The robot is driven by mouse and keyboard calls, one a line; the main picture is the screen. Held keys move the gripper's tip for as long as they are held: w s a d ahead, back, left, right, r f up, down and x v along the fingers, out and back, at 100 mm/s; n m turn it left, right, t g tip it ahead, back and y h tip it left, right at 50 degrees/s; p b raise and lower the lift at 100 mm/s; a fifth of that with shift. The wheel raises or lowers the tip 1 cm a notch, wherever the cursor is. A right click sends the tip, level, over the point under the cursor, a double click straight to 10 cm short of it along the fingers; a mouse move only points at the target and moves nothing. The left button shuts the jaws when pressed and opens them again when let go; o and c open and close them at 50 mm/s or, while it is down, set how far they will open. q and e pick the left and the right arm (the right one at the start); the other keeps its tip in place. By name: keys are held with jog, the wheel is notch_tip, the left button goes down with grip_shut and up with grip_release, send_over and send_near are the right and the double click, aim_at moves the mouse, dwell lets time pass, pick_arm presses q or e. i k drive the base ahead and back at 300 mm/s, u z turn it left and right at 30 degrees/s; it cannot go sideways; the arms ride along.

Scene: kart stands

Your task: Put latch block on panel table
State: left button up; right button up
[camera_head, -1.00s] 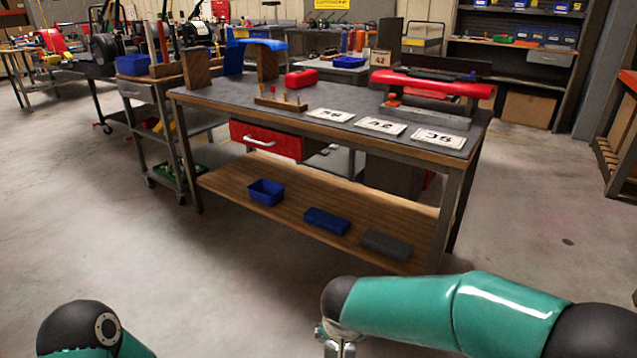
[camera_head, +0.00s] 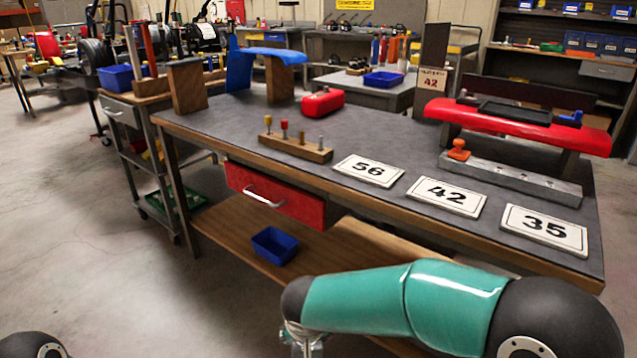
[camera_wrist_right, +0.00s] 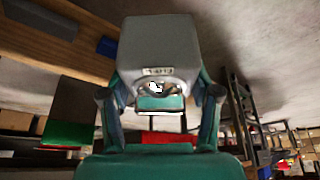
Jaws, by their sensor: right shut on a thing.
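The table (camera_head: 225,126) with a dark grey top carries a blue panel (camera_head: 250,65) and a red panel (camera_head: 500,120). My right gripper (camera_wrist_right: 160,85) appears in the right wrist view with its fingers on both sides of a grey block (camera_wrist_right: 160,45) and is shut on it. The block has rounded corners and a small pale label, and it seems to be the latch block. In the head view only the top of the right gripper shows at the bottom edge, and its load is hidden. My left gripper is out of view.
Number plates 56 (camera_head: 368,170), 42 (camera_head: 447,196) and 35 (camera_head: 545,229) lie along the table's front. A wooden peg block (camera_head: 297,148) and a red canister (camera_head: 323,102) stand behind them. A blue bin (camera_head: 275,245) is on the lower shelf. Open tabletop lies at the left.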

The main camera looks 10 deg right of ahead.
aim_at(349, 137)
jog(key=u, duration=0.1)
jog(key=i, duration=1.05)
jog(key=k, duration=0.9)
jog(key=u, duration=0.15)
jog(key=i, duration=0.9)
jog(key=z, duration=0.1)
